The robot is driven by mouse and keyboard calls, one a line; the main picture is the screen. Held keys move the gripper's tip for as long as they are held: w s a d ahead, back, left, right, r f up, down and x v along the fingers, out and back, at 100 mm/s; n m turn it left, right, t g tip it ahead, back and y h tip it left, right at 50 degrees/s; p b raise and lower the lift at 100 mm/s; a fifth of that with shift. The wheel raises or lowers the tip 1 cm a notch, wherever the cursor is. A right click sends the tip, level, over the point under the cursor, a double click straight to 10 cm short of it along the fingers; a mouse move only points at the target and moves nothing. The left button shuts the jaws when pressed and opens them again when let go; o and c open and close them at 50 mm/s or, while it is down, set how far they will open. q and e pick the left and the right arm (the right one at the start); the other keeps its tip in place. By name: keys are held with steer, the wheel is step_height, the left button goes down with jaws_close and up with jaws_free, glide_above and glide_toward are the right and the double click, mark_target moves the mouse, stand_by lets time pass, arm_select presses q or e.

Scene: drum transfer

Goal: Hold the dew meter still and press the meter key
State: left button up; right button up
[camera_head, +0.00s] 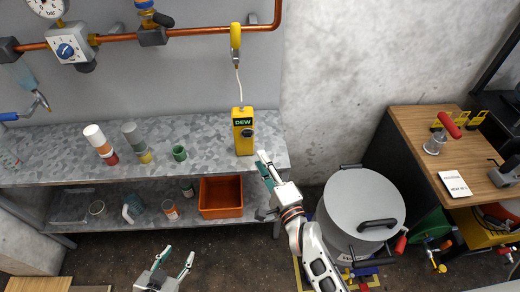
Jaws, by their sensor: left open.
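The yellow dew meter (240,146) stands upright on the grey metal shelf top near its right end. Its lit display reads DEW, and a dark round spot sits below the display. A pale cable runs from its top up to a yellow handle on the wall. My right gripper (262,162) is just right of the meter's lower part, pointing up towards it; a small gap seems to show between them. Its fingertips look close together, and their opening is unclear. My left gripper (178,256) is open and empty, low in the picture in front of the shelf, well away from the meter.
Several cans and jars, including a green cup (179,153), stand left of the meter. An orange bin (220,211) sits on the lower shelf. A grey drum (362,200) stands right of my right arm. A wooden bench (425,125) is at far right.

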arm_select(q)
steer(key=o, duration=0.4)
steer(key=shift+w+d+f, duration=0.1)
steer(key=shift+d+f, duration=0.05)
steer(key=shift+o, duration=0.2)
steer(key=m+t+y, duration=0.2)
steer(key=m+t, duration=0.1)
steer(key=m, duration=2.9)
glide_toward(243, 119)
steer(key=x, duration=0.5)
steer(key=shift+f, duration=0.35)
steer(key=shift+w+r, duration=0.1)
steer(key=shift+r, duration=0.1)
steer(key=shift+x, duration=3.75)
